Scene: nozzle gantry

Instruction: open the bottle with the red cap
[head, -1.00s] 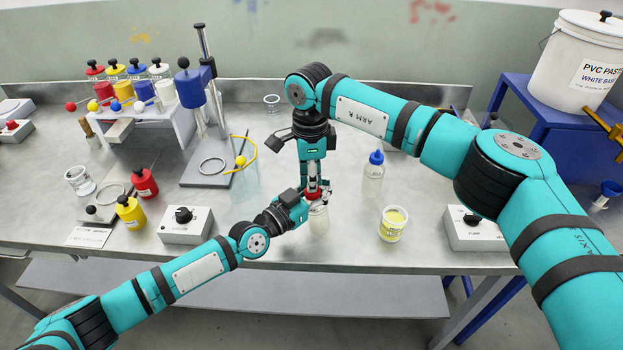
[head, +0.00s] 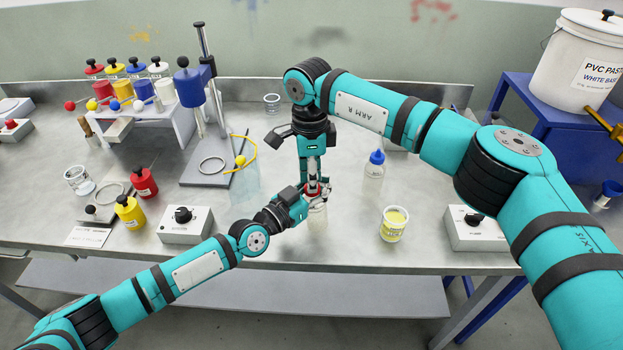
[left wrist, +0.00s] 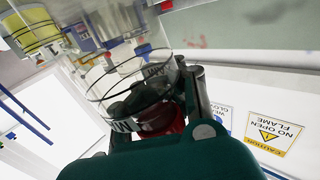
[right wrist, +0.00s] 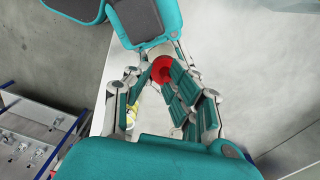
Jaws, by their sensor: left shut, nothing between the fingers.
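The red cap (head: 313,188) sits at the top of a clear bottle (head: 318,216) near the front middle of the bench. My right gripper (head: 316,185) points down from above, its fingers on both sides of the cap. In the right wrist view the red cap (right wrist: 162,70) lies between those fingertips. My left gripper (head: 303,203) is shut beside the bottle's upper part, just below the right gripper. In the left wrist view clear walls and a dark red part (left wrist: 168,142) show close by. The fingers hide much of the bottle's neck.
A blue-capped bottle (head: 374,170) and a yellow cup (head: 393,224) stand to the right. A control box (head: 186,224), yellow (head: 130,212) and red (head: 144,183) jars and a blue-headed stand (head: 190,85) are to the left. The bench front edge is close.

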